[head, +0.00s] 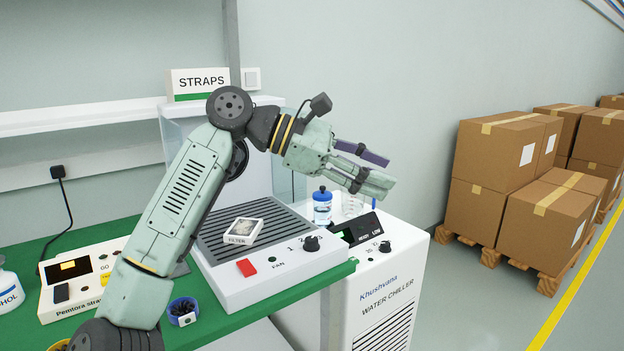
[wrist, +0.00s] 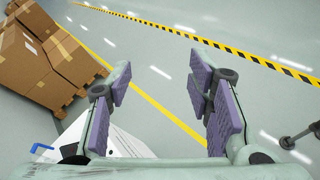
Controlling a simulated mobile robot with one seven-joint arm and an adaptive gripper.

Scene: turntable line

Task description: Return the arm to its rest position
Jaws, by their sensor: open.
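My gripper (head: 376,168) is at the end of my raised green-grey arm in the head view. It points right, above the white water chiller (head: 398,268) and its bottles. In the wrist view my gripper (wrist: 158,112) has its purple-padded fingers wide apart, with nothing between them but floor further off. The fingers touch nothing that I can see. Part of the bench behind my arm is hidden in the head view.
A fan unit (head: 262,287) with a filter (head: 243,231) on it stands on the green bench (head: 322,284). A blue-capped bottle (head: 322,207) is on the chiller side. Cartons (head: 500,155) stand on pallets at the right. The floor between is clear.

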